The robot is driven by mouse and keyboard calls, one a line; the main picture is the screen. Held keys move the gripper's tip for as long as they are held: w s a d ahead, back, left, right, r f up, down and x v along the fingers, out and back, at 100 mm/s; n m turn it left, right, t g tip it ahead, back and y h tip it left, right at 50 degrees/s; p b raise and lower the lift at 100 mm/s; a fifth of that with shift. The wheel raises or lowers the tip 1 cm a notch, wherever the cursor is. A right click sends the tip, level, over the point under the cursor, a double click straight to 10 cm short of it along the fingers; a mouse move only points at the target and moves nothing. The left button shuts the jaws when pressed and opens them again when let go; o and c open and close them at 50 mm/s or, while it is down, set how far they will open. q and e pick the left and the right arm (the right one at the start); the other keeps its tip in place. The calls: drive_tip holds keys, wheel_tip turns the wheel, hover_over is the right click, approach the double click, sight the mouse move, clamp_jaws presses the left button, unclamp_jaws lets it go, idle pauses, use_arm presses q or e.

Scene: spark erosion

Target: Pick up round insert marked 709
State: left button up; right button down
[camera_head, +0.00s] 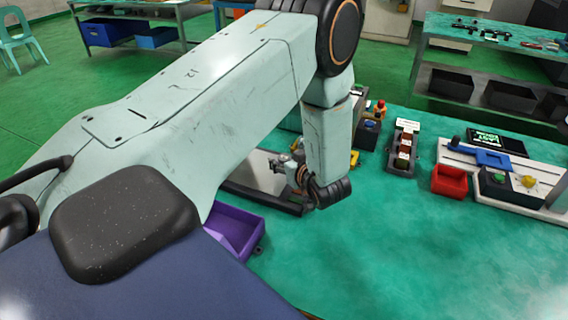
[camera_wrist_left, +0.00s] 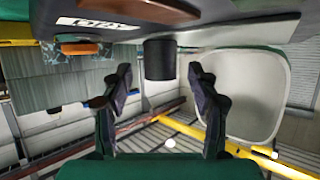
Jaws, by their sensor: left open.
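In the left wrist view a dark round cylinder (camera_wrist_left: 160,60) stands out from a dark surface at the top, between and beyond my left fingers. No number can be read on it, so I cannot tell whether it is the insert marked 709. My left gripper (camera_wrist_left: 161,78) is open, with one dark finger on each side and a gap around the cylinder. In the head view my left arm reaches from the left to the bench, and the left gripper (camera_head: 284,165) is low over a dark-edged tray (camera_head: 262,203), partly hidden by my arm. My right gripper is not seen.
A purple bin (camera_head: 235,232) is close below my left arm. To the right stand a rack with coloured blocks (camera_head: 403,150), a red bin (camera_head: 450,181) and a control panel (camera_head: 520,184). The front right of the green bench is clear.

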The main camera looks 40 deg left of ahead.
use_arm(q)
drive_tip(key=shift+s+d+r, duration=0.3)
drive_tip(key=shift+d+r, duration=0.1)
drive_tip(key=shift+r, duration=0.05)
drive_tip(key=c, duration=0.4)
drive_tip(key=shift+w+a+f, duration=0.2)
drive_tip(key=shift+a+f, duration=0.1)
drive_tip(key=shift+f, duration=0.05)
drive_tip(key=c, duration=0.5)
drive_tip(key=shift+s+d+r, duration=0.1)
drive_tip(key=shift+d+r, duration=0.05)
drive_tip(key=shift+r, duration=0.05)
clamp_jaws()
